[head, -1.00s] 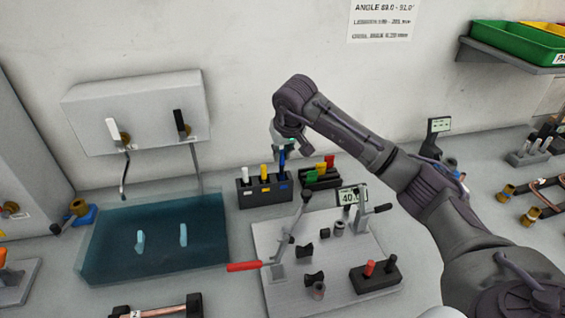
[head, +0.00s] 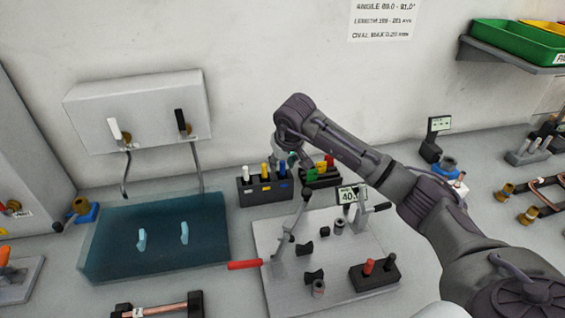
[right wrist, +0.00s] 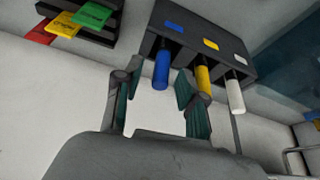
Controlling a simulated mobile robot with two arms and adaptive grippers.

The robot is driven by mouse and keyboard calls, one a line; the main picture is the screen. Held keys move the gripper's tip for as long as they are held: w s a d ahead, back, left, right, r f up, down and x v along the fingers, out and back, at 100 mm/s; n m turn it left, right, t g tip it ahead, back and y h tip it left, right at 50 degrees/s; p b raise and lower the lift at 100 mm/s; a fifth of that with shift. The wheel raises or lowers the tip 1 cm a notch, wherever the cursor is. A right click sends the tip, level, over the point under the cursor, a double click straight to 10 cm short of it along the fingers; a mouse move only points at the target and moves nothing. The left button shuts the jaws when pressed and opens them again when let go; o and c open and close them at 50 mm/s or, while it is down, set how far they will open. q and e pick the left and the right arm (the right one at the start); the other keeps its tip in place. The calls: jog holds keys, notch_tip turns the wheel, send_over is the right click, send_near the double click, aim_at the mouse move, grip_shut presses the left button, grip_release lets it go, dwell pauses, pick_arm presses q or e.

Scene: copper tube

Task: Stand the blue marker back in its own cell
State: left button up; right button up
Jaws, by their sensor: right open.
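The blue marker (head: 283,169) stands in the dark marker holder (head: 262,194), in the right-hand cell of the head view, above the blue label. In the right wrist view the blue marker (right wrist: 161,71) is in the cell by the blue label of the holder (right wrist: 215,52). My right gripper (head: 294,160) is just right of the marker in the head view. In the right wrist view my right gripper (right wrist: 153,90) is open and empty, its fingers apart, with the marker beyond the gap. My left gripper is not in view.
A yellow marker (head: 264,172) and a white marker (head: 246,173) stand in the same holder. A rack with colored tags (head: 320,178) is close on the right. A bending fixture (head: 300,235) stands in front. The teal tray (head: 155,240) lies left.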

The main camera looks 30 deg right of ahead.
jog(key=shift+r, duration=0.2)
jog(key=shift+s+r, duration=0.1)
jog(key=shift+r, duration=0.25)
jog(key=b+v, duration=0.2)
jog(key=v, duration=0.9)
